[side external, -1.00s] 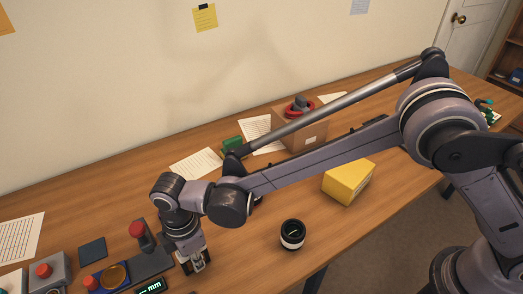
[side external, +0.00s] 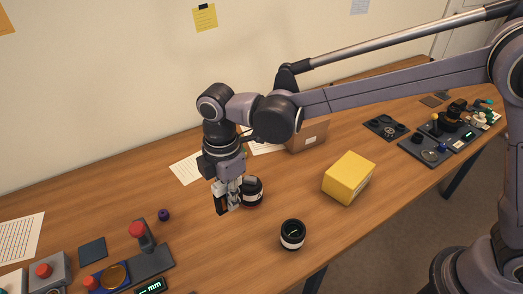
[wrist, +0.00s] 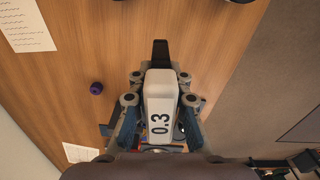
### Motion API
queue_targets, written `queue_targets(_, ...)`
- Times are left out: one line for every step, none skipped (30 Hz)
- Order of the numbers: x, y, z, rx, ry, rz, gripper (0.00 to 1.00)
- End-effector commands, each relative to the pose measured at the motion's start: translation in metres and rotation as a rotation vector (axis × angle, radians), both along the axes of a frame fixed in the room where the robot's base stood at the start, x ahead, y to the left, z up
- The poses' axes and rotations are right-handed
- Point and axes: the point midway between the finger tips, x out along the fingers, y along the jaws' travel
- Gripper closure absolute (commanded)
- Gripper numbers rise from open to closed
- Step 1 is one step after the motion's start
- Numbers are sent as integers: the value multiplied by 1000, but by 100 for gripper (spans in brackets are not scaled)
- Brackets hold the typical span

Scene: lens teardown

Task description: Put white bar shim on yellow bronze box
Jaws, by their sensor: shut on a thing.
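The white bar shim (wrist: 159,108), marked 0.3 and with a black end, is between the fingers of my gripper (wrist: 160,88) in the wrist view. My gripper (side external: 229,203) is shut on it and holds it above the table in the side view, where the shim is mostly hidden by the fingers. The yellow bronze box (side external: 347,178) stands on the table to the right of my gripper, clearly apart from it, and its top is bare. The box is not seen in the wrist view.
A black lens (side external: 251,191) stands just behind and right of my gripper. Another lens with a white band (side external: 292,235) stands near the front edge. A small purple part (side external: 163,214) lies to the left. A brown box (side external: 308,136) stands behind. Wood between gripper and yellow box is partly clear.

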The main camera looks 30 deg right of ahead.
Motion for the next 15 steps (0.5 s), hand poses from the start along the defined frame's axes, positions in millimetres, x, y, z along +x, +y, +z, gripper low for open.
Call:
queue_targets(3, -9, 3, 0, 0, -6, 100)
queue_targets(5, -15, 5, 0, 0, -8, 100)
queue_targets(8, -24, 7, -1, 0, -11, 100)
queue_targets(11, -33, 9, -1, 0, -15, 100)
queue_targets(13, -43, 12, -1, 0, -17, 100)
queue_targets(17, -58, 15, -1, 0, -22, 100)
queue_targets(20, -70, 18, -1, 0, -26, 100)
queue_targets(22, -83, 21, -1, 0, -29, 100)
queue_targets(25, -101, 25, -1, 0, -34, 100)
queue_targets(26, -115, 28, -1, 1, -38, 100)
queue_targets(27, -129, 31, -1, 1, -42, 100)
queue_targets(28, -147, 35, 0, 1, -46, 100)
queue_targets(28, -161, 38, 0, 1, -49, 100)
queue_targets(27, -175, 40, 0, 1, -52, 100)
queue_targets(26, -193, 44, 0, 1, -57, 100)
